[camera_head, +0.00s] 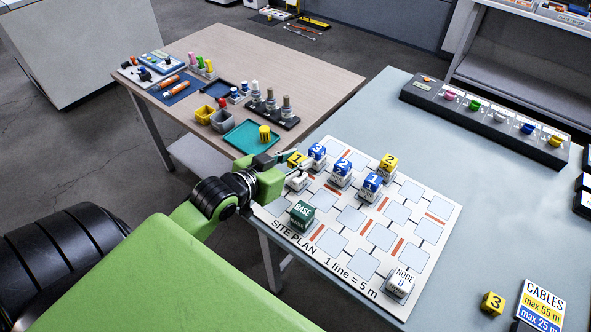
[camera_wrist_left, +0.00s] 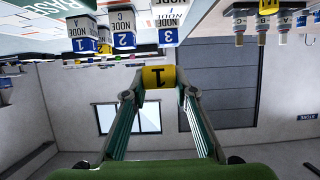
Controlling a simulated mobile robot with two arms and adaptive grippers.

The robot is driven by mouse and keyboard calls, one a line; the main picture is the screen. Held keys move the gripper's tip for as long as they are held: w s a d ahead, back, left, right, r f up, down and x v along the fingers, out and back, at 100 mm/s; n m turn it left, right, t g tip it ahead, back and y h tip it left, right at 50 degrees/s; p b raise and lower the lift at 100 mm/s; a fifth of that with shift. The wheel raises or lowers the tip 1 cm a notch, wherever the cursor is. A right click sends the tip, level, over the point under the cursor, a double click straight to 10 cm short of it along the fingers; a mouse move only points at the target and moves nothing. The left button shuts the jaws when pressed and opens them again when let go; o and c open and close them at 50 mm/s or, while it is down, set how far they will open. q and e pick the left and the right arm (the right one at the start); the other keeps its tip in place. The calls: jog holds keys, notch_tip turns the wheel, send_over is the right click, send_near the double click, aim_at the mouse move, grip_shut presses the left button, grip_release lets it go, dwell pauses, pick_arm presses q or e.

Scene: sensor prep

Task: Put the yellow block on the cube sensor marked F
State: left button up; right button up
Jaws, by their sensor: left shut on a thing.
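My left gripper (camera_head: 287,160) is shut on a yellow block marked 1 (camera_head: 298,159), above the left edge of the site plan. In the left wrist view the yellow block (camera_wrist_left: 159,77) sits between the fingertips, with its number upside down. A white cube (camera_head: 296,181) is just below the gripper in the head view; I cannot read its marking. No F is readable on any cube. Blue blocks 3 (camera_head: 317,150), 2 (camera_head: 342,166) and 1 (camera_head: 372,181) sit on white node cubes. Another yellow block, 2 (camera_head: 389,161), is on a cube at the back. My right gripper is not in view.
A green BASE cube (camera_head: 302,214) and a white node D cube (camera_head: 400,282) stand on the site plan (camera_head: 431,232). A yellow block 3 (camera_head: 493,303) lies near the CABLES card (camera_head: 541,306). A long rack (camera_head: 482,116) lines the back.

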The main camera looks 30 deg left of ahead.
aim_at(296, 161)
pick_arm(q)
jog(key=w+f, duration=0.1)
jog(key=w+a+f, duration=0.1)
jog(key=shift+a+f, duration=0.15)
jog(key=shift+f, duration=0.2)
jog(key=shift+w+a+f, duration=0.15)
jog(key=shift+f, duration=1.7)
jog(key=shift+f, duration=0.1)
jog(key=o, duration=0.9)
jog(key=shift+o, duration=0.2)
jog(key=shift+s+r, duration=0.2)
jog(key=shift+s, duration=0.15)
jog(key=d+v, duration=0.1)
jog(key=v, duration=1)
jog(key=shift+a+b, duration=0.4)
jog(key=shift+a, duration=0.1)
